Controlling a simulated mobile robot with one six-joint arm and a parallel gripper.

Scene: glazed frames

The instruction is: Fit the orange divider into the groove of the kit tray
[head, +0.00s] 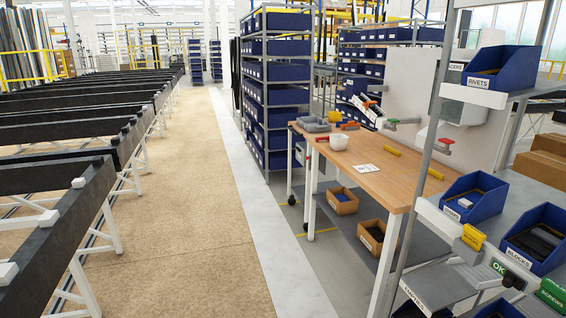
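I cannot make out the orange divider for certain. A small orange-red piece (350,126) lies at the far left end of the wooden workbench (385,180), too small to identify. Grey trays or boxes (313,124) stand beside it, and one may be the kit tray, but no groove can be seen at this distance. My gripper is not seen in the head view.
A shelf rack on the right holds blue bins, one labelled RIVETS (500,65). A white bowl (338,142) stands on the workbench. Cardboard boxes (370,238) sit on its lower shelf. A clear tan floor aisle (185,190) runs between the bench and long dark racks (60,235) on the left.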

